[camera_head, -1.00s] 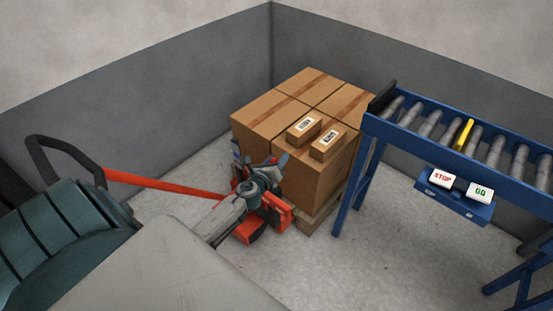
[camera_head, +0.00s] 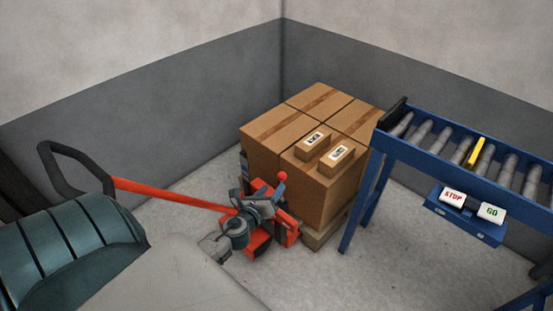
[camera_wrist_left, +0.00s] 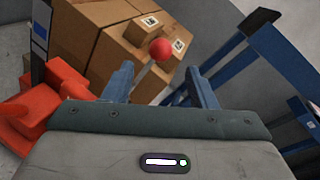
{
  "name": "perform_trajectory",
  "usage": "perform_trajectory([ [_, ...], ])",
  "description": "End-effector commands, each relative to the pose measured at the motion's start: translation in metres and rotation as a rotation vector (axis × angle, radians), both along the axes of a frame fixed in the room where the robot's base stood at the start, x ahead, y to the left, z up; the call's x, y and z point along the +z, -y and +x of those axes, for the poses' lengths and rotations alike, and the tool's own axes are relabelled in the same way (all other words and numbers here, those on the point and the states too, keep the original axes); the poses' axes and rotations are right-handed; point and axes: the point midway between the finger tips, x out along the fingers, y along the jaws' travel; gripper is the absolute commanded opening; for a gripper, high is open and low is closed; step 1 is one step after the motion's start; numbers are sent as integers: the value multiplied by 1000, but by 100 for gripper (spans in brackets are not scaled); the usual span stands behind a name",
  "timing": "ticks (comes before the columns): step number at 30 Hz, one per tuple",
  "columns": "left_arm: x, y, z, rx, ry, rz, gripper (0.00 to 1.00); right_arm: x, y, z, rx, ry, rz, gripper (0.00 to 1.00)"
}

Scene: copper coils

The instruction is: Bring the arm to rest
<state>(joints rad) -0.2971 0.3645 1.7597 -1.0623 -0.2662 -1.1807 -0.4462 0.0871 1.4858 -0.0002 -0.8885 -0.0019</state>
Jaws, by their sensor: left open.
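My left arm (camera_head: 160,275) comes in from the lower left. Its gripper (camera_head: 264,200) is open and empty, in front of the red pallet jack and the boxes. In the left wrist view the two blue-grey fingers of the left gripper (camera_wrist_left: 160,88) stand apart. A red ball knob (camera_head: 281,176) shows just beyond the gripper; in the left wrist view the knob (camera_wrist_left: 160,49) appears between and above the fingertips, with nothing gripped. My right gripper is not in view.
The red pallet jack (camera_head: 175,193) has a black loop handle (camera_head: 75,147). Stacked cardboard boxes (camera_head: 330,200) stand on a wooden pallet, with two small labelled boxes on top. A blue roller conveyor (camera_head: 440,170) with STOP and GO buttons stands at right. Grey walls close the corner.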

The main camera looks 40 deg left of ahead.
Motion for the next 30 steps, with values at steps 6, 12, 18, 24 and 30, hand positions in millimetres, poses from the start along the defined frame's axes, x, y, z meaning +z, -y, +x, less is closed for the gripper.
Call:
perform_trajectory([
  [6,2,2,-8,0,0,1,52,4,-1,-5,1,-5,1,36],
  [12,2,2,-8,0,0,0,52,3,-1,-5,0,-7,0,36],
  [18,2,1,-8,0,0,0,52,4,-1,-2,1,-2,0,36],
  [24,-15,-2,-13,31,-25,-73,52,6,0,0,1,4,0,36],
  [30,-118,-13,-56,271,-156,-543,52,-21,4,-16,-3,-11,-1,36],
])
